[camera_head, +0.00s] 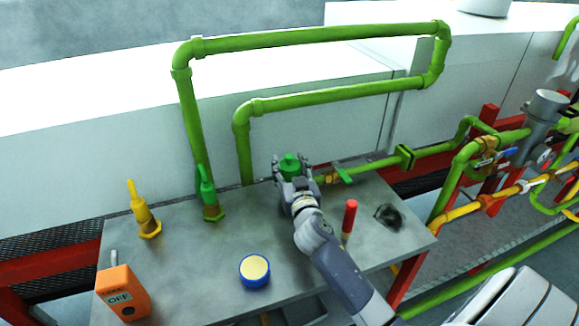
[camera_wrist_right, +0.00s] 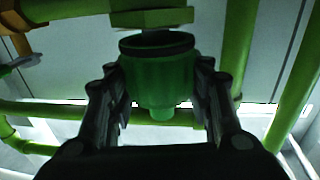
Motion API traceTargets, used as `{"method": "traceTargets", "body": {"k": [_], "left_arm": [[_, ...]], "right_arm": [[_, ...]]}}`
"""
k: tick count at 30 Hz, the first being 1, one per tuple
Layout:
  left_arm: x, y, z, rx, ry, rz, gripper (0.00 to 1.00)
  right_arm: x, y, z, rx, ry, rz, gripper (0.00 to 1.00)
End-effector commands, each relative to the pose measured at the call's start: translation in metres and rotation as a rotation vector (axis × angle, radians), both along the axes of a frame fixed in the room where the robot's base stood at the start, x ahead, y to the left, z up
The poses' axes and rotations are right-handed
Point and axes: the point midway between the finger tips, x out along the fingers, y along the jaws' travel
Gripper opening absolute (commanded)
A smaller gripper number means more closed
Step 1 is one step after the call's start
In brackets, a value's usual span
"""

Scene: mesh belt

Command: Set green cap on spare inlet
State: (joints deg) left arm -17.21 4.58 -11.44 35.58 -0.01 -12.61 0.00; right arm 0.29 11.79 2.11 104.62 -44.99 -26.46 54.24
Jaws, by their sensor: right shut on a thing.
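The green cap (camera_head: 290,165) is between the fingers of my right gripper (camera_head: 296,185), at the back of the grey metal table. In the right wrist view the ribbed cap (camera_wrist_right: 158,80) sits between both shut fingers (camera_wrist_right: 165,95), its dark open rim facing a green hex fitting (camera_wrist_right: 152,18). This fitting looks like the spare inlet. Rim and fitting are very close; I cannot tell whether they touch. In the head view my gripper and the cap hide the fitting. My left gripper is not in view.
The table (camera_head: 215,270) also holds a yellow valve (camera_head: 146,215), a green valve (camera_head: 208,195), an orange tagged box (camera_head: 122,292), a blue-rimmed round tin (camera_head: 255,270), a red-handled tool (camera_head: 349,218) and a dark item (camera_head: 388,216). Green pipes (camera_head: 320,95) rise behind.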

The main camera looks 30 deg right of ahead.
Motion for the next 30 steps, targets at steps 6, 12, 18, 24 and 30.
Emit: {"method": "traceTargets", "body": {"k": [6,12,18,24,30], "left_arm": [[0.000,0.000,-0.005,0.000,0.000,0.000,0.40],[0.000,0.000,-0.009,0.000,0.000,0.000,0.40],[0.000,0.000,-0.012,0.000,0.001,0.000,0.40],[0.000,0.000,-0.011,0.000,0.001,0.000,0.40],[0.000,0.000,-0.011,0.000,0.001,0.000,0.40]], "right_arm": [[0.000,0.000,-0.005,0.000,0.000,0.000,0.24],[0.000,0.000,-0.009,0.000,0.000,0.000,0.24],[0.000,0.000,-0.012,0.000,0.000,0.000,0.50],[0.000,0.000,-0.011,0.000,0.000,0.000,0.56],[-0.002,0.000,-0.012,0.000,0.001,0.000,0.56]]}}
